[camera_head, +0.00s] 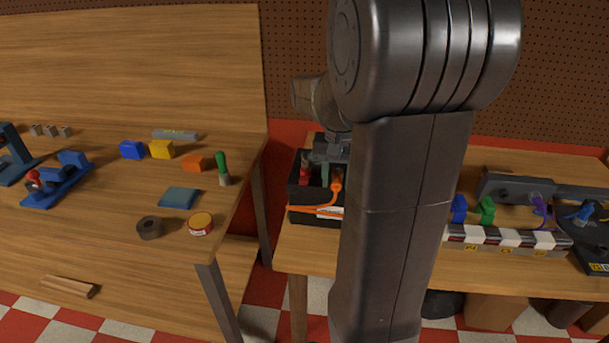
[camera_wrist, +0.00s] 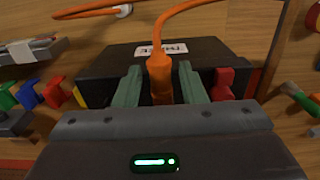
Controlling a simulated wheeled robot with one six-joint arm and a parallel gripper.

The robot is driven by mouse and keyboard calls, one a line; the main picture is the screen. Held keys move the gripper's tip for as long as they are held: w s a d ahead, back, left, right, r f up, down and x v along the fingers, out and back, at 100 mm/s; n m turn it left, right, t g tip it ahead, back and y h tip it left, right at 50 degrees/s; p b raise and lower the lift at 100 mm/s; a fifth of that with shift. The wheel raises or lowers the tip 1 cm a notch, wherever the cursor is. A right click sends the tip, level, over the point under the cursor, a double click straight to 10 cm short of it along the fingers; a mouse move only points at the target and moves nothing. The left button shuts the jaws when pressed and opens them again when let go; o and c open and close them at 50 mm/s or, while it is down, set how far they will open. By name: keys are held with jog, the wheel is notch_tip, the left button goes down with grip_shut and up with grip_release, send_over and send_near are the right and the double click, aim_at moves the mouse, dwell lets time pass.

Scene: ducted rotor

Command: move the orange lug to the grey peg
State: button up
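The orange lug (camera_wrist: 160,72), with its orange cable, stands at the black box (camera_wrist: 100,62) between my gripper's two green fingers (camera_wrist: 160,85). A narrow gap seems to show on each side of it, so the fingers look open around it. In the head view the orange lug (camera_head: 336,186) shows at the front of the black box (camera_head: 316,218), and my gripper (camera_head: 326,172) is over the box, partly hidden by my arm. I cannot make out a grey peg in either view.
A red lug (camera_wrist: 224,82) stands just right of my gripper, and the orange cable (camera_wrist: 195,6) arches above. Blue (camera_head: 458,208) and green (camera_head: 487,209) pieces stand to the right on the bench, behind a striped strip (camera_head: 505,237). A gap separates the left table.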

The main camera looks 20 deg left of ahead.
jog(key=shift+o, duration=0.7)
notch_tip(320, 180, up, 14)
jog(key=shift+o, duration=0.4)
jog(key=shift+f, duration=0.1)
